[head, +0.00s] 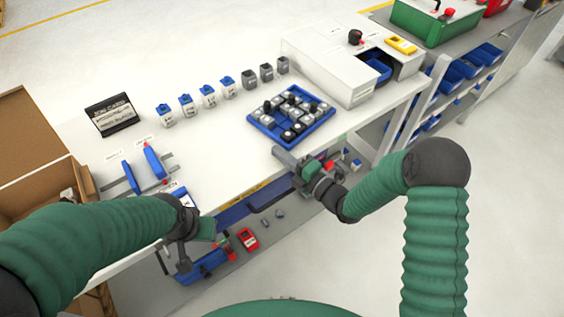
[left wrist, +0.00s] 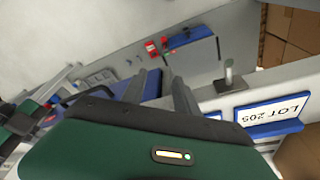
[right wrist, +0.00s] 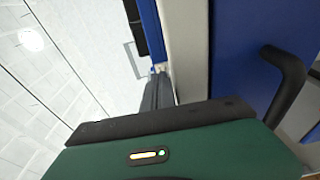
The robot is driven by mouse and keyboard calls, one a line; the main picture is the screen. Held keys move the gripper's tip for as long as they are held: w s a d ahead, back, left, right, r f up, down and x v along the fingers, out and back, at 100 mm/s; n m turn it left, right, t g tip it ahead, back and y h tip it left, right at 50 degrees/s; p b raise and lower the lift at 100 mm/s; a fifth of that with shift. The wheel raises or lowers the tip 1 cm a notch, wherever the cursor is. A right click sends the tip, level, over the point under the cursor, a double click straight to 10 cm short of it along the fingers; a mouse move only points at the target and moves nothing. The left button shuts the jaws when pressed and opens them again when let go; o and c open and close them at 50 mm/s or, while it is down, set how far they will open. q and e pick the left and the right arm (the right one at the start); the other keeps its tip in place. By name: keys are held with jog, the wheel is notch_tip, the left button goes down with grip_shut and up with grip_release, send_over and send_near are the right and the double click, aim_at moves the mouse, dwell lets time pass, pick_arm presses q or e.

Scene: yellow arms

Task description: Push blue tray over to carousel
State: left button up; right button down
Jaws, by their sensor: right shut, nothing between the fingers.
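The blue tray (head: 313,129) lies on the white bench top near its front edge, holding several white, grey and black pieces. My right gripper (head: 281,153) is at the tray's near corner; whether it touches the tray cannot be told. Its fingers are together and empty in the right wrist view (right wrist: 158,90). My left gripper (head: 221,236) hangs in front of the bench edge, away from the tray. Its fingers stand apart with nothing between them in the left wrist view (left wrist: 160,90). I cannot clearly identify a carousel; a white housing (head: 325,72) stands right of the tray.
Several small labelled containers (head: 208,97) and grey cups (head: 266,73) stand in a row behind the tray. A black sign (head: 112,115) and blue handles (head: 153,160) are at left. A cardboard box (head: 28,140) is far left. Bench top between tray and housing is mostly clear.

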aim_at(297, 141)
jog(key=shift+w+d, duration=0.35)
jog(key=shift+d, duration=0.55)
jog(key=shift+w+d+f, duration=0.15)
jog(key=shift+d, duration=0.05)
jog(key=d+b, duration=0.1)
jog(key=w+d, duration=0.1)
jog(key=w+d+b, duration=0.1)
jog(key=shift+d+b, duration=0.35)
jog(key=shift+d, duration=0.25)
jog(key=shift+r, duration=0.2)
